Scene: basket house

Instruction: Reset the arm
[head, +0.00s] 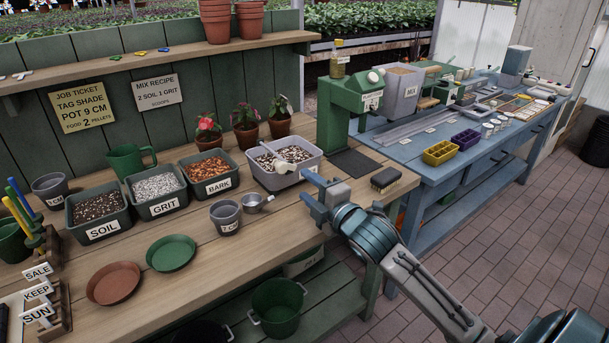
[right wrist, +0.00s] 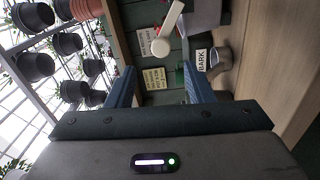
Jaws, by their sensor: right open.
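My right gripper (head: 307,185) is over the wooden potting bench (head: 215,265), at the front right of a grey tub (head: 300,180) holding a speckled mix and a white scoop (head: 284,165). Its blue fingers are apart with nothing between them; the right wrist view also shows the open gripper (right wrist: 160,78). In that view the white round-ended tool (right wrist: 162,47) shows beyond the fingers. I cannot tell the exact gap between gripper and tub. My left gripper is not in view.
Bins of soil (head: 97,207), grit (head: 155,188) and bark (head: 210,172) line the bench. A small grey pot (head: 225,217), metal scoop (head: 254,204) and brush (head: 386,180) lie near my right arm. A green press (head: 348,112) stands behind. The aisle floor (head: 500,230) is clear.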

